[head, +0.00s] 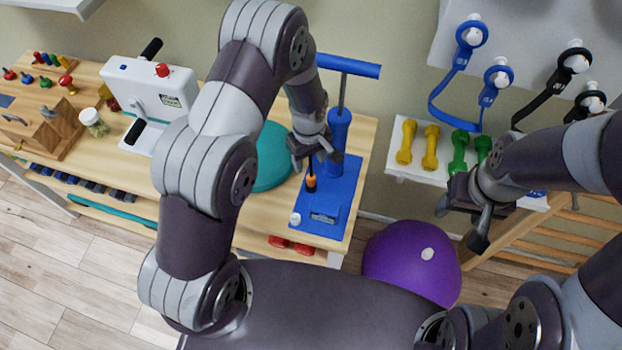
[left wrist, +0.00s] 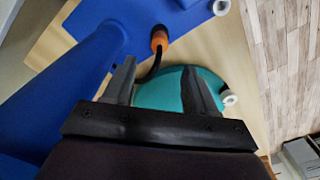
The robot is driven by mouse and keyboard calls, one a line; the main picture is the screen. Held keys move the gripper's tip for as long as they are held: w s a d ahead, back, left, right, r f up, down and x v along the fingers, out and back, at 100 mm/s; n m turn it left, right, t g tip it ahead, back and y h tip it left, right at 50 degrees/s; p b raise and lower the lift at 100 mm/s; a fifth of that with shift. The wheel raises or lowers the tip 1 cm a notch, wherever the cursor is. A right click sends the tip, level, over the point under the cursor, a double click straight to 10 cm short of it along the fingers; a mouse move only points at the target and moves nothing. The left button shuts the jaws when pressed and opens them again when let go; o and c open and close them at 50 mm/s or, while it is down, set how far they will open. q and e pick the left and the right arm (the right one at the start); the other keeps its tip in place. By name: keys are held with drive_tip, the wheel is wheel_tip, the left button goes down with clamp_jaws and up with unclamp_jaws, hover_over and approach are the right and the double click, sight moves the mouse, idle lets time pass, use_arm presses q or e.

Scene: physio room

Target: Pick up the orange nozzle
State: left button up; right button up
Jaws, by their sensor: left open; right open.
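The orange nozzle (head: 311,183) sits at the end of a dark hose, over the blue base plate (head: 335,198) of a hand pump (head: 339,140). In the left wrist view the orange nozzle (left wrist: 159,39) lies just beyond the fingertips, with its black hose curving down between the fingers. My left gripper (head: 314,164) is open and empty, close above the nozzle and beside the pump cylinder. It also shows in the left wrist view (left wrist: 157,68), apart from the nozzle. My right gripper (head: 462,222) is open and empty, off to the right near the dumbbell shelf.
A teal dome (head: 272,158) stands left of the pump on the wooden table (head: 359,165). A white device (head: 150,92) is farther left. A purple ball (head: 411,262) is on the floor at right. Dumbbells (head: 429,147) lie on a white shelf.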

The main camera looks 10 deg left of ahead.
sight(311, 176)
use_arm(q)
drive_tip(key=f, duration=0.2)
drive_tip(key=shift+w+d+f, duration=0.1)
drive_tip(key=shift+d+f, duration=0.1)
drive_tip(key=shift+f, duration=0.2)
drive_tip(key=f+p, duration=0.2)
drive_tip(key=f, duration=0.3)
drive_tip(key=shift+s+p, duration=0.4)
drive_tip(key=shift+w+d+f, duration=0.15)
drive_tip(key=shift+f, duration=0.15)
clamp_jaws()
